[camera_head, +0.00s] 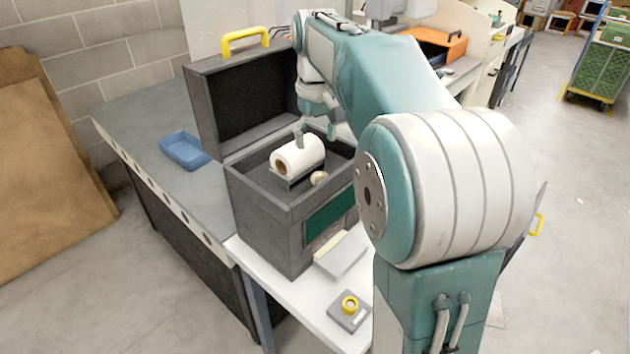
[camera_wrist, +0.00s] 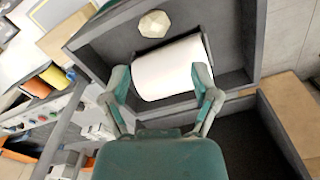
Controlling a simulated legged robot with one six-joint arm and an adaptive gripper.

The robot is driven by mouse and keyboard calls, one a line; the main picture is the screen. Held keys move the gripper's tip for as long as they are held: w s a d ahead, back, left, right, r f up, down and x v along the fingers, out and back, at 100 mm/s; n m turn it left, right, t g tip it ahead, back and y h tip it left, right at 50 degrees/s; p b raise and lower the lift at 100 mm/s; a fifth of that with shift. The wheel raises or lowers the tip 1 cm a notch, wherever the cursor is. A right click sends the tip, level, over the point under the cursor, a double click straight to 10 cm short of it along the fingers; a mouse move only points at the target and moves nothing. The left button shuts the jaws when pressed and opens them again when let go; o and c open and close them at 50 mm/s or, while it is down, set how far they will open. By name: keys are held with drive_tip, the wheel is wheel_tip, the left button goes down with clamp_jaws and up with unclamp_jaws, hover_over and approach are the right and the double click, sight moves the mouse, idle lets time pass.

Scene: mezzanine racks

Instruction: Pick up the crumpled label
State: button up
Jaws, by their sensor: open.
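The crumpled label appears to be a small beige, faceted ball (camera_head: 318,178) inside the open grey box (camera_head: 262,222), close beside a white roll (camera_head: 299,157). In the wrist view the ball (camera_wrist: 154,23) lies beyond the roll (camera_wrist: 172,68), on the box's grey inside. My gripper (camera_head: 316,133) is above the box, over the roll and apart from the ball. In the wrist view my gripper (camera_wrist: 162,78) is open, its two fingers spread either side of the roll's near part. I cannot tell whether the fingers touch the roll.
The box's raised lid (camera_head: 240,100) with a yellow handle stands at the back left. A blue tray (camera_head: 185,150) sits on the grey bench. A small device with a yellow button (camera_head: 349,306) lies on the white table in front. An orange box (camera_head: 436,45) stands behind my arm.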

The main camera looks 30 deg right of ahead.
sight(318, 173)
drive_tip(key=f, duration=0.1)
drive_tip(key=d+f, duration=0.1)
drive_tip(key=f, duration=0.1)
drive_tip(key=d+f, duration=0.1)
drive_tip(key=shift+d+f, duration=0.1)
drive_tip(key=shift+f, duration=0.35)
drive_tip(key=shift+a+f, duration=0.25)
drive_tip(key=shift+f, duration=0.05)
drive_tip(key=f, duration=0.1)
drive_tip(key=a+f, duration=0.1)
drive_tip(key=f, duration=0.2)
drive_tip(key=shift+s+a+f, duration=0.2)
drive_tip(key=shift+s+a, duration=0.05)
drive_tip(key=shift+a, duration=0.05)
drive_tip(key=shift+d+f, duration=0.15)
drive_tip(key=shift+d, duration=0.45)
drive_tip(key=c, duration=0.5)
drive_tip(key=shift+a, duration=0.45)
